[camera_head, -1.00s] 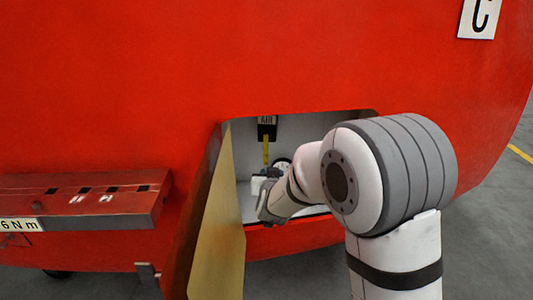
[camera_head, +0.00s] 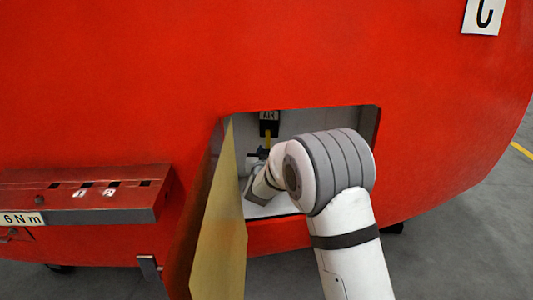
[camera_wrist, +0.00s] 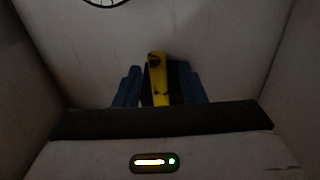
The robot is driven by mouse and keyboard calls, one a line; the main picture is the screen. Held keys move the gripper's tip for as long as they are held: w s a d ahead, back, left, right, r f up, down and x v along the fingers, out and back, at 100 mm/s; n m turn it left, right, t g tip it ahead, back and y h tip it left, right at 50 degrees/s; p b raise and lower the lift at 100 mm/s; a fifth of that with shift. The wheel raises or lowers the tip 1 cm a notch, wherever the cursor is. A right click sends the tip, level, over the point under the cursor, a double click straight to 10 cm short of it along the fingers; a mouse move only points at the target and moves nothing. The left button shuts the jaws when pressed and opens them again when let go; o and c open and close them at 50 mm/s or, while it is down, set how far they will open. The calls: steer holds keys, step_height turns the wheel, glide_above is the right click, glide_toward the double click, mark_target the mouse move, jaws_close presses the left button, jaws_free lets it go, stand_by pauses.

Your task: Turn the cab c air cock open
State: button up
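The air cock's yellow lever (camera_head: 268,137) hangs below the black AIR label (camera_head: 268,116) inside the recess in the red nosecone. In the wrist view the yellow lever (camera_wrist: 158,80) stands between the two blue fingers of my gripper (camera_wrist: 160,88), with a dark part just to its right. The fingers look apart, with a thin gap left of the lever; contact on the right is unclear. In the head view my gripper (camera_head: 261,153) is inside the recess at the lever's lower part, mostly hidden by my wrist.
The recess has pale walls and a narrow opening. An open yellowish door (camera_head: 222,220) stands at its left edge. A red ledge (camera_head: 85,195) with slots juts out further left. A round gauge (camera_wrist: 105,2) shows at the wrist view's top edge. A C sign (camera_head: 484,15) is at upper right.

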steer(key=shift+c, duration=0.4)
jaws_close()
